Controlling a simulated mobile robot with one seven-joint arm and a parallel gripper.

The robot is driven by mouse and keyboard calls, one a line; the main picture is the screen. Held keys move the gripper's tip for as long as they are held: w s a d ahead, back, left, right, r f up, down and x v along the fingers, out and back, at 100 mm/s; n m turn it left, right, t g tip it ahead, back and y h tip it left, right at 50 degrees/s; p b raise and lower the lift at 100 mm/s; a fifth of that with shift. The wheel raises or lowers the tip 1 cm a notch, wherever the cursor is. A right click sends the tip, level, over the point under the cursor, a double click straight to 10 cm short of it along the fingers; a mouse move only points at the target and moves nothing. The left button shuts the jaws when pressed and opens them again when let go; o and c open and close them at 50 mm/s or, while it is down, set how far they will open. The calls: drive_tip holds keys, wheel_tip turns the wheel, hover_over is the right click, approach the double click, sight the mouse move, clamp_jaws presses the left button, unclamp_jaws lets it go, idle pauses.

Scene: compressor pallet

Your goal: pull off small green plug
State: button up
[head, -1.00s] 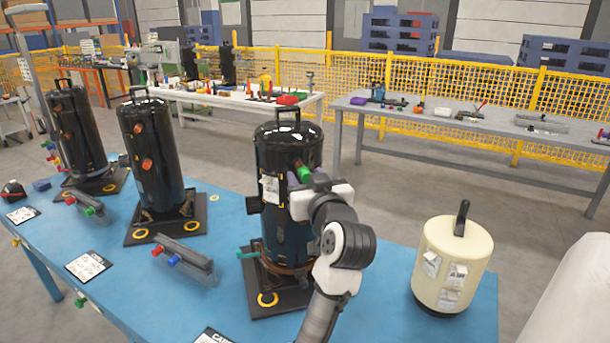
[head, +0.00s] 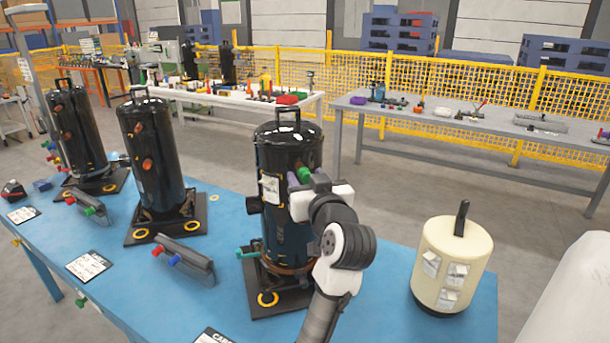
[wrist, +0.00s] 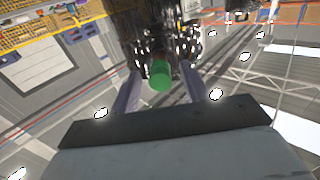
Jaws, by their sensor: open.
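The small green plug (wrist: 160,75) shows in the wrist view on the dark, shiny side of the compressor. My gripper (wrist: 164,88) is open, with one purple finger on each side of the plug and visible gaps between. In the head view the plug (head: 303,174) sits on the upper side of the nearest black compressor (head: 283,220). My gripper (head: 298,178) is right at it there, and my wrist hides part of the compressor. The compressor stands upright on a black base plate.
Two more black compressors (head: 150,155) stand to the left on the blue table (head: 225,235). A cream canister (head: 450,262) stands to the right. A grey holder (head: 186,262) with red and blue plugs lies at the compressor's left. A teal fitting (head: 247,252) sticks out low on the compressor.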

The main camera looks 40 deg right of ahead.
sight(308, 179)
clamp_jaws()
drive_tip(key=shift+s, duration=0.15)
drive_tip(key=shift+v, duration=2.8)
drive_tip(key=shift+a, duration=0.15)
drive_tip(key=shift+f, duration=0.1)
